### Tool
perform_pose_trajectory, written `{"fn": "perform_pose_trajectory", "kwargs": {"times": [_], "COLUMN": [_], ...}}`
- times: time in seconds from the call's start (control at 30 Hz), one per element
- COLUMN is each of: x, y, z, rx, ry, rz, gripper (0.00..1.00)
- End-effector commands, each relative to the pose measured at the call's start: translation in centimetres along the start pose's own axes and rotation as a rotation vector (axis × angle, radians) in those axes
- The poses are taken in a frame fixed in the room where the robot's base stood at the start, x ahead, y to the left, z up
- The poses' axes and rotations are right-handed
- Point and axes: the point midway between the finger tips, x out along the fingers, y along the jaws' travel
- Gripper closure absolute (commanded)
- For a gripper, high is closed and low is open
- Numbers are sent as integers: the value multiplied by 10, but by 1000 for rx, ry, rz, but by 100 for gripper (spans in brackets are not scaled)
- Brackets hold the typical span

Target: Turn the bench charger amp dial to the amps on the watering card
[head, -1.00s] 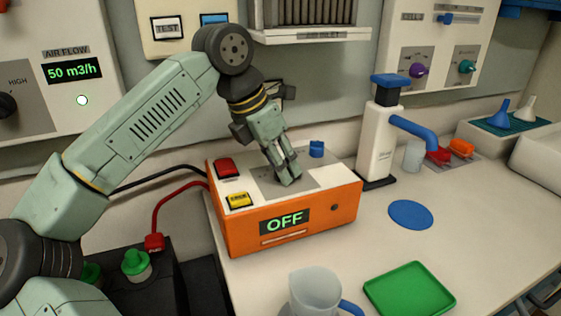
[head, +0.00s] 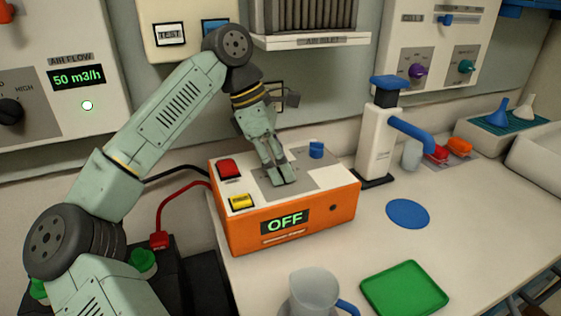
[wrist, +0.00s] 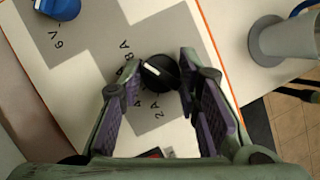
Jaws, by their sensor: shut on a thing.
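The bench charger (head: 340,206) is an orange box with a pale top on the bench, its display (head: 285,221) reading OFF. My gripper (head: 282,176) reaches down to its top. In the wrist view my gripper (wrist: 164,72) is closed around the black amp dial (wrist: 162,75), fingers on either side. The dial's white mark points up-left, roughly towards the 8A label (wrist: 126,58); I cannot tell its exact setting. A 2A label (wrist: 163,124) shows below. The head view hides the dial behind my fingers. I cannot make out a watering card.
A clear jug (head: 313,292) and green tray (head: 404,289) are in front. Bench around the blue disc (head: 408,214) is clear.

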Motion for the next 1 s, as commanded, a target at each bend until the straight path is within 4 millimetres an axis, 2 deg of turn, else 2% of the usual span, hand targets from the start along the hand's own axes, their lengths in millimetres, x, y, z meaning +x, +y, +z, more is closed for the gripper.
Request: {"fn": "perform_pose_trajectory", "kwargs": {"times": [0.53, 0.57, 0.83, 1.0], "x": [0, 0, 0, 0], "y": [0, 0, 0, 0], "z": [0, 0, 0, 0], "rx": [23, 23, 22, 22], "ry": [2, 2, 2, 2], "rz": [-12, -12, -11, -10], "gripper": [97, 68, 50, 50]}}
